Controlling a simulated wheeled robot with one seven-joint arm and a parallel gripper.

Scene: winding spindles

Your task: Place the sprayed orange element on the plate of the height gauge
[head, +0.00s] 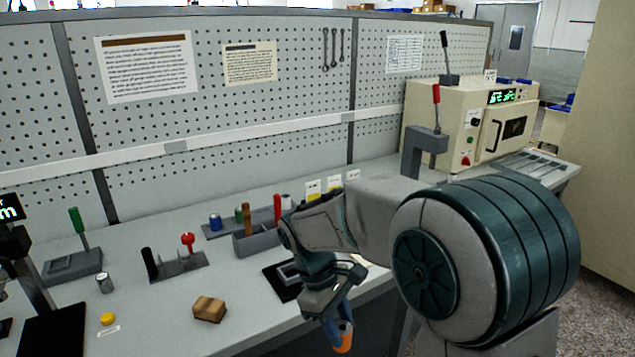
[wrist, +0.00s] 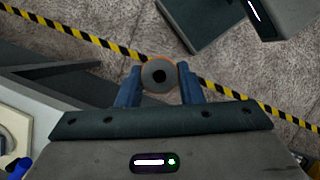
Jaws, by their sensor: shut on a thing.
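My gripper (head: 338,322) is shut on the orange element (head: 343,343), low in the middle of the head view, off the bench's front edge. In the wrist view the element (wrist: 159,74) is end-on between the two blue fingers (wrist: 159,88): a grey round face with a dark central hole and a thin orange rim. Floor shows beyond it. The height gauge stands at the far left of the head view, with a lit display (head: 10,208), a dark column and a black plate (head: 52,336) cut by the frame's bottom edge. My gripper is well right of it.
On the bench (head: 165,335) between gauge and gripper are a brown block (head: 209,308), a yellow button-like piece (head: 107,319), a small metal cylinder (head: 104,283) and a rack with a red knob (head: 187,243). A beige machine (head: 470,125) stands at the back right.

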